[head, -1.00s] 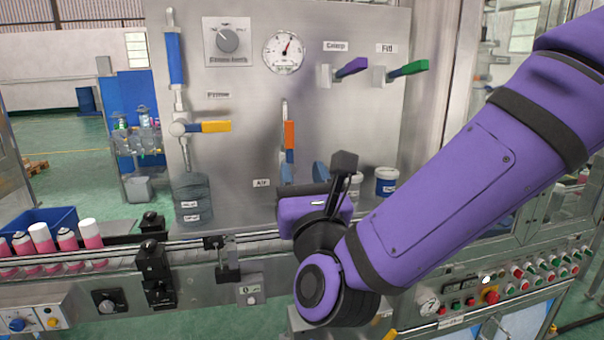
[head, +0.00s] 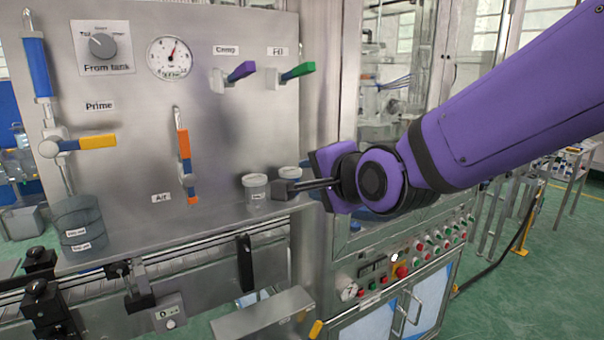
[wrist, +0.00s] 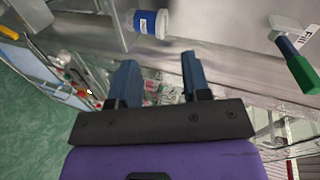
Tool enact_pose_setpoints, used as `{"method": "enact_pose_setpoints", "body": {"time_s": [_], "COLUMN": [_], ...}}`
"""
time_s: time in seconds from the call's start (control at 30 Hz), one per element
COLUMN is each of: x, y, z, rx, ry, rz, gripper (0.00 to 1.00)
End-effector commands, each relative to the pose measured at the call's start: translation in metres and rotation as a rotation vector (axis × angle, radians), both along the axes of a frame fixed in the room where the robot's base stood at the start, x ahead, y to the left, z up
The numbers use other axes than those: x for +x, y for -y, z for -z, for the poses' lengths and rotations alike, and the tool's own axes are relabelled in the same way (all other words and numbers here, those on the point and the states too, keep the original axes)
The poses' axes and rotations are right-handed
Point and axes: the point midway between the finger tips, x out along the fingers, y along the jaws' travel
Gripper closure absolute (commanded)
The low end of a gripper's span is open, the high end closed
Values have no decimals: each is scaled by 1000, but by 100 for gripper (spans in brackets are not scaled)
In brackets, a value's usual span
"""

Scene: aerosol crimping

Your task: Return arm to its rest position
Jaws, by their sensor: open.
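My purple arm (head: 500,120) reaches in from the right in the head view, in front of the machine's right side. My gripper (head: 290,190) points left there, level with the small cups on the ledge; whether it touches one cannot be told. In the wrist view my gripper (wrist: 160,78) shows two blue fingers well apart with nothing between them. A white cup with a blue band (wrist: 150,23) lies beyond the fingers in that view.
The steel panel (head: 240,130) carries a purple handle (head: 242,71), a green handle (head: 298,71), an orange lever (head: 184,145) and a yellow handle (head: 98,141). A clear cup (head: 255,187) stands on the ledge. The conveyor (head: 180,262) runs below. Red and green buttons (head: 430,245) sit at lower right.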

Motion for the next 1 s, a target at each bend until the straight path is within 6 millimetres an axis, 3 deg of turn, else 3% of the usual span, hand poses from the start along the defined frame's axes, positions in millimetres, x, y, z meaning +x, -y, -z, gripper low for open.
{"method": "enact_pose_setpoints", "body": {"time_s": [0.03, 0.27, 0.4, 0.6, 0.8, 1.0], "x": [-3, -37, -75, -140, -183, -192], "y": [22, 123, 181, 246, 275, 280], "z": [-4, -4, -4, 1, 7, 8], "rx": [-104, -596, -838, -1069, -1156, -1170], "ry": [7, -55, -135, -263, -330, -344], "rz": [5, -55, -141, -322, -465, -499], "gripper": [56, 56, 56, 56, 56, 56]}}
